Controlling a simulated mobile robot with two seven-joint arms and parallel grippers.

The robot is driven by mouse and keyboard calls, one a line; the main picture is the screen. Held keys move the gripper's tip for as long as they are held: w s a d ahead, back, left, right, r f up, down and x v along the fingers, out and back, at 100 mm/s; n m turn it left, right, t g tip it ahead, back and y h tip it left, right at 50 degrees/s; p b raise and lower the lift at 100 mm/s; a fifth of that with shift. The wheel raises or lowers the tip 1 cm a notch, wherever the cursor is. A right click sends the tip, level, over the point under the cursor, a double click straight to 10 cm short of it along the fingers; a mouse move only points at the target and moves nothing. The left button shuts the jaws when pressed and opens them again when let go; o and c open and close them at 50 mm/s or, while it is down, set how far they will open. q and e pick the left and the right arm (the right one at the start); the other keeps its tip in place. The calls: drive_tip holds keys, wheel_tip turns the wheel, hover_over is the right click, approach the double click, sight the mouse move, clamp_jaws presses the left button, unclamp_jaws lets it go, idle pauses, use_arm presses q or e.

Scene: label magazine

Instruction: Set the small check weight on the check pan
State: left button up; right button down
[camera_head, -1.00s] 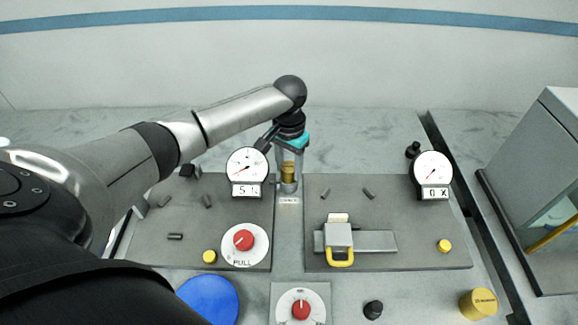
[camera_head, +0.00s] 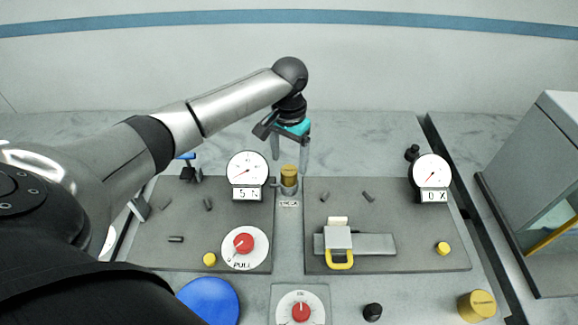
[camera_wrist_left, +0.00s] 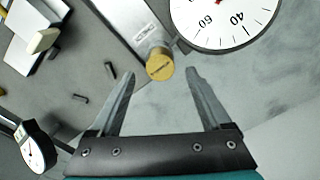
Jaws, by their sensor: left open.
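The small brass check weight (camera_head: 289,172) stands upright on the small round check pan (camera_head: 289,188) between the two grey panels. The weight's round top also shows in the left wrist view (camera_wrist_left: 160,66). My left gripper (camera_head: 289,162) is open, raised just behind and above the weight. In the left wrist view, its spread fingertips (camera_wrist_left: 161,74) point toward the weight, with clear gaps on both sides. Nothing is held. My right gripper is not in view.
A dial reading 5 N (camera_head: 248,169) stands close left of the pan. Another dial (camera_head: 432,172) is at the right. A clamp with a yellow handle (camera_head: 340,245) sits on the right panel. A larger yellow cylinder (camera_head: 477,306) stands front right.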

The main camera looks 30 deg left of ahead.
sight(289, 171)
use_arm(q)
wheel_tip(289, 171, up, 8)
drive_tip(key=shift+f+p, duration=0.2)
drive_tip(key=shift+p, duration=0.1)
idle(0.9)
